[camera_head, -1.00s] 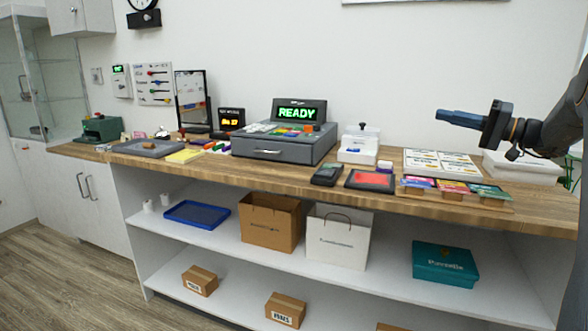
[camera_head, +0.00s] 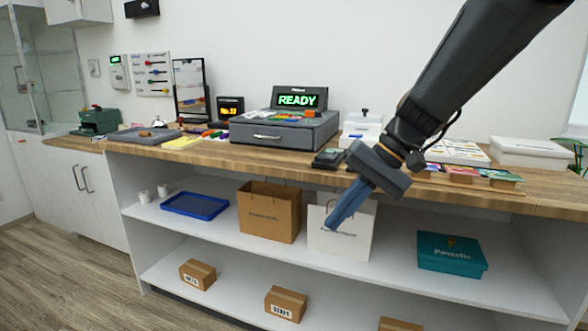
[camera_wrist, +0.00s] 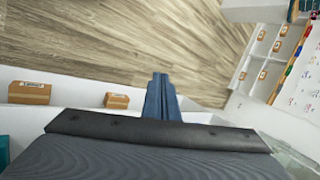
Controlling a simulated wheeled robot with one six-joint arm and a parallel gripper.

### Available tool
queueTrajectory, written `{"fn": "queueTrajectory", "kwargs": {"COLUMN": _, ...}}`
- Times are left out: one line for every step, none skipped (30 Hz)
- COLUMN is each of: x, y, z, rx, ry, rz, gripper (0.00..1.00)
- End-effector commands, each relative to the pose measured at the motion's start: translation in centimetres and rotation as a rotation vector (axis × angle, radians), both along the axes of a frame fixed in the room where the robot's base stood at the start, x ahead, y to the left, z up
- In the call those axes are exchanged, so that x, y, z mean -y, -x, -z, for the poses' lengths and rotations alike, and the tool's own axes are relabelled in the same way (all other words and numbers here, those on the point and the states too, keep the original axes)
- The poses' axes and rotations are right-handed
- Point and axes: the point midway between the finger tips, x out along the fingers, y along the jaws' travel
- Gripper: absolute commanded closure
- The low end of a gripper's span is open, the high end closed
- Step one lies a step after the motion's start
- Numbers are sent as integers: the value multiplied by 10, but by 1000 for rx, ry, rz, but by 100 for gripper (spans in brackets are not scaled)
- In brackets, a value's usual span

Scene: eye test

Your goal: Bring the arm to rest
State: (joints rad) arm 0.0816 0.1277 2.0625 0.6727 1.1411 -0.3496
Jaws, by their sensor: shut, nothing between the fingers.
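My gripper (camera_head: 336,221) hangs in front of the counter, pointing down and to the left in the head view. Its blue fingers are together and hold nothing. They overlap the white paper bag (camera_head: 352,243) on the upper shelf in the picture. In the wrist view my gripper (camera_wrist: 157,78) also shows with its fingers closed, over the wooden floor (camera_wrist: 120,40). My dark arm comes in from the top right and hides part of the counter behind it.
The wooden counter (camera_head: 300,161) carries a cash register (camera_head: 284,135) with a READY display, a grey tray (camera_head: 140,137) and a white box (camera_head: 530,150). The shelves below hold a brown bag (camera_head: 268,215), a blue tray (camera_head: 195,205), a teal box (camera_head: 452,254) and small cartons (camera_head: 285,304). Floor at left is clear.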

Motion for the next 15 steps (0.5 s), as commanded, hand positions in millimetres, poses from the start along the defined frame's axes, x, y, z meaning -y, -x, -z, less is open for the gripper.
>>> {"fn": "queueTrajectory", "kwargs": {"x": -9, "y": 31, "z": 18, "rx": -7, "ry": 76, "rz": -45, "gripper": 100}}
{"fn": "queueTrajectory", "kwargs": {"x": -10, "y": 45, "z": 27, "rx": -7, "ry": 119, "rz": -63, "gripper": 100}}
{"fn": "queueTrajectory", "kwargs": {"x": -10, "y": 63, "z": 37, "rx": -7, "ry": 170, "rz": -86, "gripper": 100}}
{"fn": "queueTrajectory", "kwargs": {"x": -10, "y": 75, "z": 44, "rx": -5, "ry": 204, "rz": -101, "gripper": 100}}
{"fn": "queueTrajectory", "kwargs": {"x": -9, "y": 85, "z": 50, "rx": 0, "ry": 236, "rz": -116, "gripper": 100}}
{"fn": "queueTrajectory", "kwargs": {"x": -7, "y": 97, "z": 57, "rx": 6, "ry": 274, "rz": -135, "gripper": 100}}
{"fn": "queueTrajectory", "kwargs": {"x": -6, "y": 105, "z": 62, "rx": 12, "ry": 298, "rz": -147, "gripper": 100}}
{"fn": "queueTrajectory", "kwargs": {"x": -5, "y": 113, "z": 67, "rx": 19, "ry": 322, "rz": -161, "gripper": 100}}
{"fn": "queueTrajectory", "kwargs": {"x": -3, "y": 122, "z": 73, "rx": 27, "ry": 350, "rz": -175, "gripper": 100}}
{"fn": "queueTrajectory", "kwargs": {"x": -1, "y": 128, "z": 76, "rx": 34, "ry": 369, "rz": -187, "gripper": 100}}
{"fn": "queueTrajectory", "kwargs": {"x": 0, "y": 134, "z": 80, "rx": 42, "ry": 389, "rz": -198, "gripper": 100}}
{"fn": "queueTrajectory", "kwargs": {"x": 2, "y": 142, "z": 85, "rx": 51, "ry": 411, "rz": -213, "gripper": 100}}
{"fn": "queueTrajectory", "kwargs": {"x": 4, "y": 146, "z": 89, "rx": 59, "ry": 427, "rz": -221, "gripper": 100}}
{"fn": "queueTrajectory", "kwargs": {"x": 6, "y": 151, "z": 92, "rx": 68, "ry": 443, "rz": -232, "gripper": 100}}
{"fn": "queueTrajectory", "kwargs": {"x": 8, "y": 158, "z": 97, "rx": 78, "ry": 463, "rz": -246, "gripper": 100}}
